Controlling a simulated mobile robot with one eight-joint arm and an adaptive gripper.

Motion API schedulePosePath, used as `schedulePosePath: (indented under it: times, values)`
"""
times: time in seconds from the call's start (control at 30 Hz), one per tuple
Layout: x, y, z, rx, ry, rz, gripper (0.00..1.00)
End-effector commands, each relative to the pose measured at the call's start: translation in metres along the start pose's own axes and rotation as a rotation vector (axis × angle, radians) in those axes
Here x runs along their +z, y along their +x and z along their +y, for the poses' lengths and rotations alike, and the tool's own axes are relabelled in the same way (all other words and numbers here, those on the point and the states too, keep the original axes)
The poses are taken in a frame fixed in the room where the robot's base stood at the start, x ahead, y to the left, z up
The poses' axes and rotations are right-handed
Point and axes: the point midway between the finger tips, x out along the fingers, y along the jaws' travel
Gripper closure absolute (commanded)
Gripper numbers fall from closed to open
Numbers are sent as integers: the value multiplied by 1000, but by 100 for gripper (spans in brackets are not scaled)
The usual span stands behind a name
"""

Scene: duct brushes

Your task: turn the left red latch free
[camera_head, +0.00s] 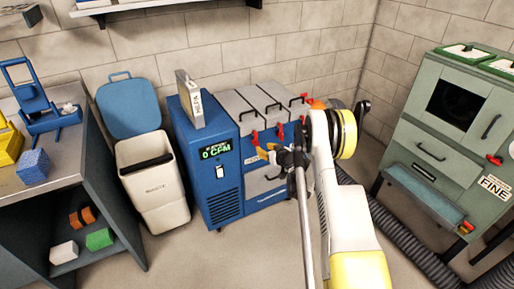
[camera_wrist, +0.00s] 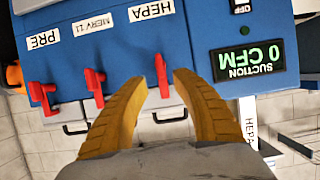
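The left red latch (camera_head: 256,138) is on the front of the blue suction unit (camera_head: 226,177), below the leftmost grey lid. In the upside-down wrist view this latch (camera_wrist: 162,75) is the rightmost of three, near the HEPA label. My gripper (camera_wrist: 161,72) is open, with one yellow finger on each side of the latch and a visible gap to both. The fingertips reach about level with the latch; I cannot tell the exact depth. In the head view my gripper (camera_head: 267,152) is just below the latch, and my wrist hides part of the unit.
Two more red latches, the middle one (camera_wrist: 95,88) and the PRE one (camera_wrist: 42,97), sit beside it. The display (camera_wrist: 247,61) reads 0 CFM. A white bin (camera_head: 153,185) stands left of the unit, and a green cabinet (camera_head: 450,140) stands at right.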

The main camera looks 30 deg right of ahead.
Motion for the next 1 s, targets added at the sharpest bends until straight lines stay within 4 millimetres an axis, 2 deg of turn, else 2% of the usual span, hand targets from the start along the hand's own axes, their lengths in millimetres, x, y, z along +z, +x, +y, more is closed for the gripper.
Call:
schedulePosePath:
  times: [0.1,0.33,0.5,0.77,0.87,0.9,1.0]
  values:
    - [3,27,-1,-2,0,0,68]
    - [2,64,0,-1,0,0,68]
    - [0,74,0,-1,1,-1,68]
    - [0,74,0,0,1,0,68]
    - [0,74,0,0,1,0,96]
    - [0,74,0,0,1,0,100]
    - [-1,74,0,0,1,0,100]
